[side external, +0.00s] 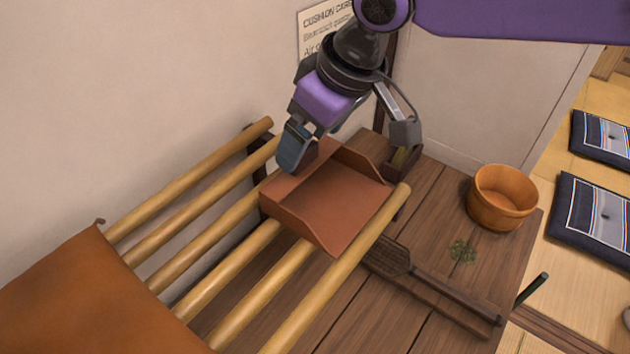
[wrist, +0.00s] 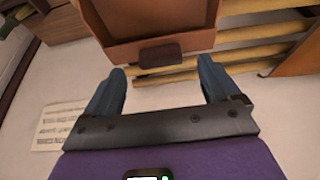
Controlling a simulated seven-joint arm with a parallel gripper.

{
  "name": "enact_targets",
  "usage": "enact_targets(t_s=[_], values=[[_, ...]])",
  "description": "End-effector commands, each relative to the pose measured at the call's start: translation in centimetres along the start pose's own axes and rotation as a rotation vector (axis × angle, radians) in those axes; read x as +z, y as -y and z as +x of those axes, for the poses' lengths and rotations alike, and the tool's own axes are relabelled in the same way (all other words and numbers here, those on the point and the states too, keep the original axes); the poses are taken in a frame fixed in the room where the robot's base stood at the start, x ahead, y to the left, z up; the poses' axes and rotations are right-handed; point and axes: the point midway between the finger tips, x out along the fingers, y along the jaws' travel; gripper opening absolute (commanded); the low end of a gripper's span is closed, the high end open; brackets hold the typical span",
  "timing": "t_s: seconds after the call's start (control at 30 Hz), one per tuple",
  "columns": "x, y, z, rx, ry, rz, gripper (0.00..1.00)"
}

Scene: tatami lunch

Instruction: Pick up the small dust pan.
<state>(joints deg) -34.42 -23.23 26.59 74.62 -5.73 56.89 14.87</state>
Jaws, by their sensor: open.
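The small dust pan (side external: 335,198) is reddish brown with raised sides. It lies tilted across the bamboo poles of a rack, close to the wall. In the wrist view the dust pan (wrist: 150,18) fills the top, and its short dark handle (wrist: 161,53) points toward my gripper. My gripper (side external: 297,152) is above the pan's wall-side edge, with its blue fingers apart. In the wrist view my gripper (wrist: 162,68) is open and empty, the handle lying between and just beyond the fingertips. Contact cannot be told. The finger hides most of the handle in the side view.
Bamboo poles (side external: 228,275) run under the pan. A brown cloth or cushion (side external: 75,295) covers their left end. A wooden bucket (side external: 501,196), a dark long-handled brush (side external: 440,285) and green bits (side external: 462,250) are on the plank floor. The wall is close behind my gripper.

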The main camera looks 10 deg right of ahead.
Motion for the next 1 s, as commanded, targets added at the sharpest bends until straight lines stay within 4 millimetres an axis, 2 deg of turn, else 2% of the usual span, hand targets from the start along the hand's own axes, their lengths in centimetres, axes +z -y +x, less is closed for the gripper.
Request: enact_targets(t_s=[0.1,0.2,0.5,0.57,0.6,0.7,0.73,0.77,1.0], values=[[0.1,0.1,1.8,0.001,0.004,0.000,0.89],[0.0,0.1,2.6,0.001,0.002,0.000,0.89],[0.0,0.1,3.0,0.000,0.001,0.000,0.89],[0.0,0.1,3.0,0.000,0.001,0.000,0.70],[0.0,0.1,3.0,0.000,0.000,0.000,0.57],[0.0,0.1,3.0,0.000,0.000,0.000,0.28],[0.0,0.1,3.0,0.000,0.000,-0.001,0.28],[0.0,0.1,3.0,0.000,0.000,0.000,0.24],[-0.1,0.1,2.9,0.000,-0.001,0.000,0.24]])
